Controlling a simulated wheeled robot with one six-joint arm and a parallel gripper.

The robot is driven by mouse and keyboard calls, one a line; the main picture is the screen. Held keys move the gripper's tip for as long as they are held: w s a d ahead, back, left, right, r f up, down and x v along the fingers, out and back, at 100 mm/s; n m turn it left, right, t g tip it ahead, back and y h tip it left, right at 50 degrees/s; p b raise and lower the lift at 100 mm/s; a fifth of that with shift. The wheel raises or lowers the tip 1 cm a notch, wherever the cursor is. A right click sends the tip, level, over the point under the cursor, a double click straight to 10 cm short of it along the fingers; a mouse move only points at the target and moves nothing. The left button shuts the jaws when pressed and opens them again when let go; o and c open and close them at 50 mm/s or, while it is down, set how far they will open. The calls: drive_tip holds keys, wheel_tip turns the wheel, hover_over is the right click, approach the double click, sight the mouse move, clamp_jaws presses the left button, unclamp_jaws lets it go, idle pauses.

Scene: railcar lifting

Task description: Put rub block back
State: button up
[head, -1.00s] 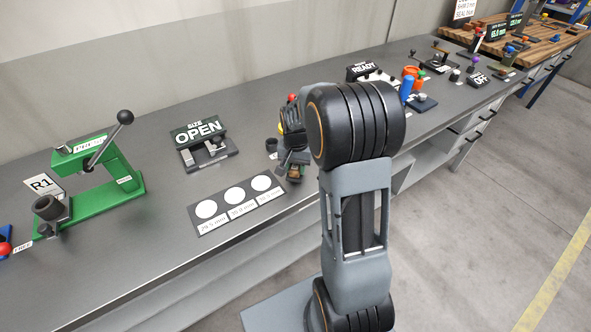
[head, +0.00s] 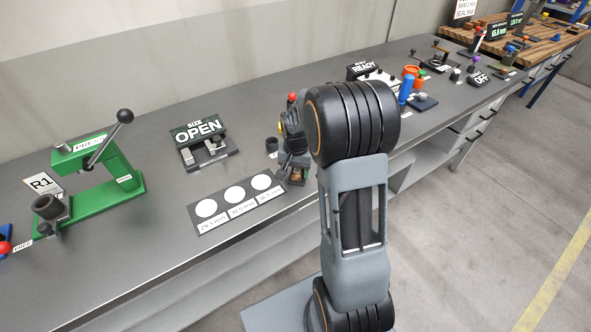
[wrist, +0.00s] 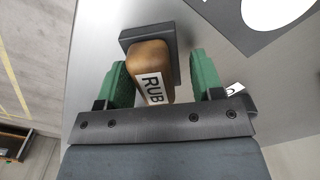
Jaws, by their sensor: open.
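The rub block (wrist: 151,67) is a tan block with a white RUB label and a dark slab (wrist: 147,40) at its far end. In the wrist view it lies between the two green fingers of my gripper (wrist: 160,82), with a visible gap on each side. My gripper is open around it. In the head view the gripper (head: 292,168) is small and low over the bench, beside the panel of white circles, and the block is hard to make out there. I cannot tell whether the block rests on the bench.
A black panel with white circles (head: 234,195) lies left of the gripper. The OPEN gauge (head: 207,144), a green lever press (head: 105,190) and a small dark cup (head: 271,145) stand on the bench (head: 150,245). The READY device (head: 370,70) is further right.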

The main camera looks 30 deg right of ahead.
wheel_tip(320, 180, up, 12)
drive_tip(key=s+a+n+t, duration=0.2)
drive_tip(key=s+a+n, duration=0.2)
drive_tip(key=s, duration=0.4)
drive_tip(key=s+a+r+n+t, duration=0.1)
drive_tip(key=s+a+n, duration=0.2)
drive_tip(key=s+a, duration=0.2)
drive_tip(key=s, duration=0.3)
drive_tip(key=shift+a+r+n+t, duration=0.25)
drive_tip(key=shift+n+t, duration=0.15)
